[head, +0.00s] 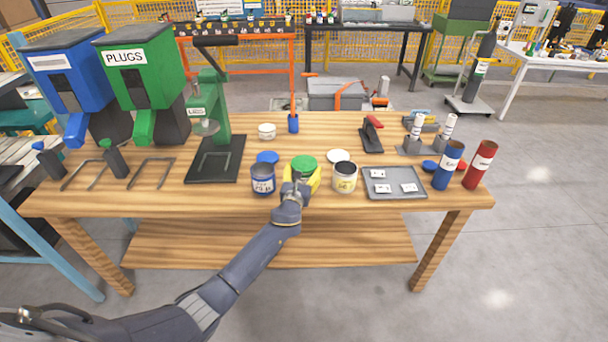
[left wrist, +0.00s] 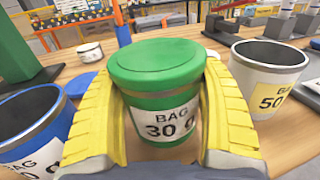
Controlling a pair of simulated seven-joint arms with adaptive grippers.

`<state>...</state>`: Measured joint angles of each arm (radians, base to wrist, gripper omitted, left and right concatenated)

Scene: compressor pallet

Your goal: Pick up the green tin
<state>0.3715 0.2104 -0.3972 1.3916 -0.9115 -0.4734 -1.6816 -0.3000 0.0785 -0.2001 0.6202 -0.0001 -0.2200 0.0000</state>
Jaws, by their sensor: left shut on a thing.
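The green tin (left wrist: 158,80) has a green lid and a white label reading "BAG 30 g". In the head view the green tin (head: 304,163) is at the front middle of the wooden table, mostly hidden below its lid by my gripper. My left gripper (left wrist: 160,115) has its yellow fingers on both sides of the tin and is shut on it; it also shows in the head view (head: 302,180). The tin looks upright. I cannot tell whether its base touches the table. My right gripper is not in view.
An open blue tin (head: 263,180) stands close on the left, with a blue lid (head: 267,157) behind it. An open white tin (head: 344,178) stands close on the right. A grey tray (head: 394,184) with labelled pieces lies further right. A green press (head: 215,130) stands at left.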

